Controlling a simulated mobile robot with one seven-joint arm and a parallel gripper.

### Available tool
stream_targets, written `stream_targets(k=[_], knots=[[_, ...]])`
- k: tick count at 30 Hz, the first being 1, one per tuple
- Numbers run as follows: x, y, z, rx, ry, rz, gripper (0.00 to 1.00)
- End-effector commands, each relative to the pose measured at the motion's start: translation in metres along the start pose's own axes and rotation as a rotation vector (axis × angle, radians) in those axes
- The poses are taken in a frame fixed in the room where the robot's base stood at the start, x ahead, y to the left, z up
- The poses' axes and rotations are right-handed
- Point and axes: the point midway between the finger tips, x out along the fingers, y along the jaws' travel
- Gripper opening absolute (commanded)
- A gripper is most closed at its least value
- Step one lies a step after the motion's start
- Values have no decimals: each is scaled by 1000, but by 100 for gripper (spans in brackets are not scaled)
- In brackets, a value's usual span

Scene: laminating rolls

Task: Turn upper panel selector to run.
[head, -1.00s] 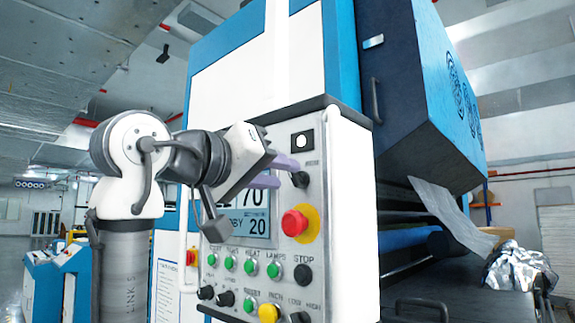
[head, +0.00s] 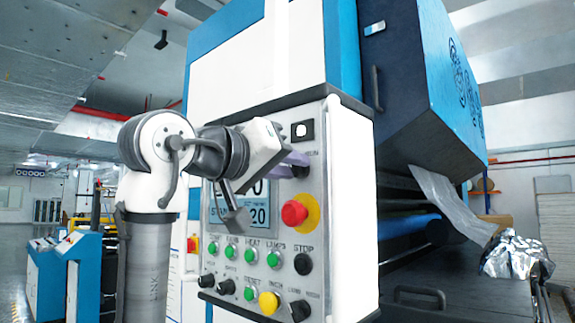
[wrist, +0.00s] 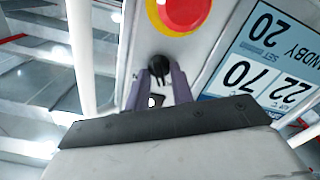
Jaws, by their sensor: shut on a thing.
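The upper panel selector is a small black knob (head: 301,171) near the top right of the grey control panel (head: 316,215), above the red emergency stop button. In the wrist view the knob (wrist: 159,68) sits between the two purple fingers. My gripper (head: 298,165) has come to the panel from the left and is shut on the knob; its fingertips also show in the wrist view (wrist: 160,76). The fingers partly hide the knob in the head view, and its label is too small to read.
The red button (head: 294,213) on its yellow ring is just below the selector. The display (head: 240,207) is to the left, partly behind my gripper. Green, black and yellow controls fill the lower panel. A black square fitting (head: 302,131) is above the selector.

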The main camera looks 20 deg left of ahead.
Motion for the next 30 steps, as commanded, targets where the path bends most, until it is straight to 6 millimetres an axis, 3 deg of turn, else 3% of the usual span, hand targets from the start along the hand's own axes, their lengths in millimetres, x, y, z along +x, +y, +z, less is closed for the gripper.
stream_targets(k=[11, 30], knots=[[0, 2, -1, 182, 0, 2, 1], [0, 4, 0, 766, 1, 1, 1]])
